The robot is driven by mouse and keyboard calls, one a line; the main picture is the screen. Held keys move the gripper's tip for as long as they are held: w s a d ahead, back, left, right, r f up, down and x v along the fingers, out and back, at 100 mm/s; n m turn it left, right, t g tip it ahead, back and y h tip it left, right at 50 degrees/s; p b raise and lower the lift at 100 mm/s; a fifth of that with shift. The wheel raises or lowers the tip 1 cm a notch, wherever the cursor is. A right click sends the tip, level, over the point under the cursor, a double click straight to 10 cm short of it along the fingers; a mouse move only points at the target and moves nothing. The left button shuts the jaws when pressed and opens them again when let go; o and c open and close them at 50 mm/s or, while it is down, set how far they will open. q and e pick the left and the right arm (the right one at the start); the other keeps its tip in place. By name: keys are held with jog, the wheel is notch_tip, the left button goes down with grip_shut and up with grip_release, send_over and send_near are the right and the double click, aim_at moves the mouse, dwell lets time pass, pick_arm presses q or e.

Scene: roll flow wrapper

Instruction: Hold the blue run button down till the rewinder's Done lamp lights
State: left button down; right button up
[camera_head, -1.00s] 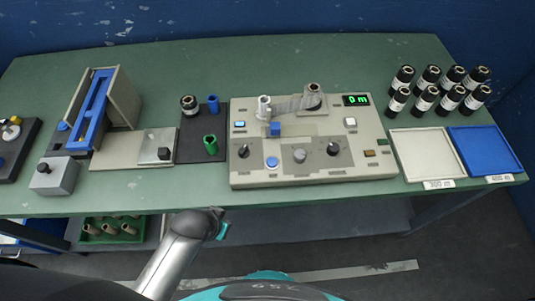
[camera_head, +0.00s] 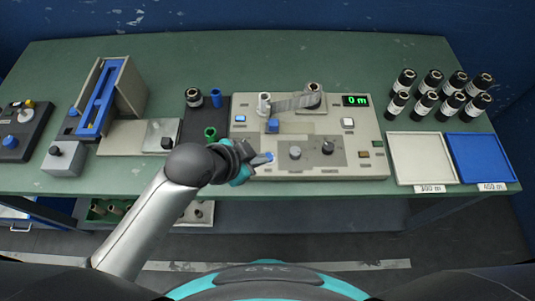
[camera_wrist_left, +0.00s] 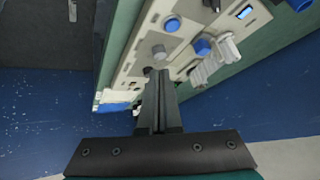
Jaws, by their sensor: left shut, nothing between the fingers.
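The rewinder (camera_head: 380,166) is a beige panel on the green bench, and its display (camera_head: 355,100) reads 0 m. The blue run button (camera_head: 268,157) sits at its lower left, partly hidden by my left gripper (camera_head: 257,160). The button also shows in the left wrist view (camera_wrist_left: 172,24). My right gripper is out of view.
Grey knobs (camera_head: 295,152) stand right of the button. A blue block (camera_head: 272,126) and a web between spools (camera_head: 296,102) lie behind. Several black rolls (camera_head: 428,81) stand at right, behind a white tray (camera_head: 420,160) and a blue tray (camera_head: 478,158). A slitter-like stand (camera_head: 122,85) is at left.

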pick_arm(q)
jog(key=w+m+h, duration=0.2)
jog(key=w+m, duration=0.5)
jog(key=m, duration=0.1)
jog(key=shift+w+d+f, duration=0.15)
jog(key=shift+d+f, duration=0.2)
jog(key=shift+d, duration=0.1)
jog(key=shift+f, duration=0.15)
notch_tip(320, 180, down, 7)
jog(key=b, duration=0.7)
jog(key=shift+f+b, duration=0.5)
jog(key=shift+f, duration=0.25)
dwell(1.1)
jog(key=shift+f, duration=0.4)
